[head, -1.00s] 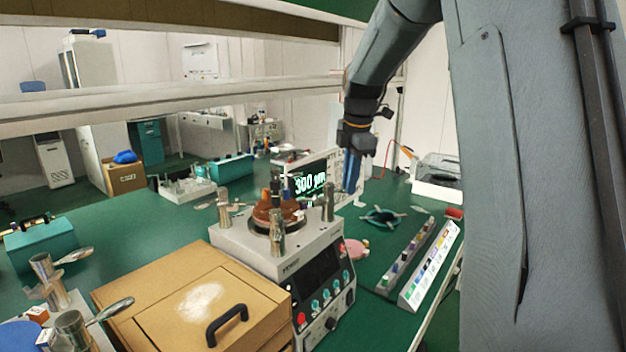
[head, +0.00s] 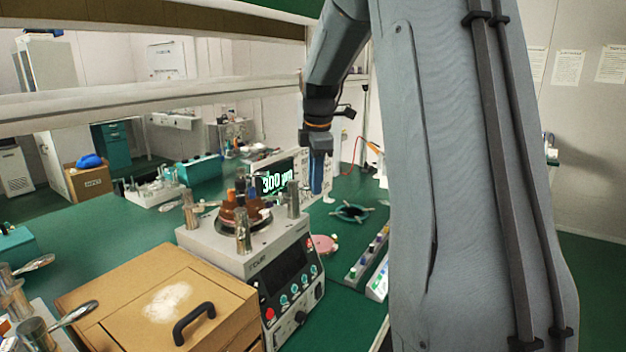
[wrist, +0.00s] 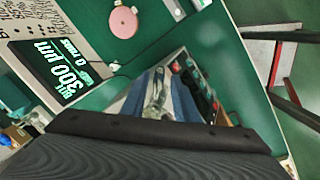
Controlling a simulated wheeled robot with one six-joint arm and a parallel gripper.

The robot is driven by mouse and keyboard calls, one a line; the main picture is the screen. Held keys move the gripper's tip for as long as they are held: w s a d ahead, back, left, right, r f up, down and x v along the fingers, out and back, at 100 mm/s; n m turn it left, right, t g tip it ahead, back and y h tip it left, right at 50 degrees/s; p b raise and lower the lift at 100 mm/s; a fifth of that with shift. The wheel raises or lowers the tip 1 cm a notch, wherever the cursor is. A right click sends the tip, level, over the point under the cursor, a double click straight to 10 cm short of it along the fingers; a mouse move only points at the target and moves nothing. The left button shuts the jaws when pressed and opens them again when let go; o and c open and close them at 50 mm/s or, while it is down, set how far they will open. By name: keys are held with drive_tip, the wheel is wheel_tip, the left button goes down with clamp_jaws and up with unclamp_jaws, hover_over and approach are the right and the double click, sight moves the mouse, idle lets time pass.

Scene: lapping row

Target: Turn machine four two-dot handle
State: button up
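A lapping machine (head: 240,252) with a light grey body, dark front panel and round teal buttons stands mid-bench in the head view. Upright metal posts (head: 243,232) surround the brown parts on its top plate. I cannot make out its number or any two-dot mark on a handle. My gripper (head: 317,190) points down with blue fingers, behind and right of the machine's top. In the wrist view the fingers (wrist: 160,90) are apart, with a shiny metal piece (wrist: 158,88) showing between them; contact is not evident. The button panel (wrist: 192,82) shows just right of the fingers.
A wooden box (head: 140,290) with a black handle stands at front left. A display (head: 277,180) reading 300 µm is behind the machine. A shelf beam (head: 150,98) crosses above the bench.

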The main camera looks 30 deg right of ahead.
drive_tip(key=shift+w+r, duration=0.1)
drive_tip(key=shift+a+r, duration=0.1)
drive_tip(key=shift+r, duration=0.2)
wheel_tip(320, 180, up, 7)
drive_tip(key=s+b, duration=0.1)
drive_tip(key=shift+s+a+b, duration=0.15)
drive_tip(key=shift+s+b, duration=0.15)
drive_tip(key=shift+b, duration=0.1)
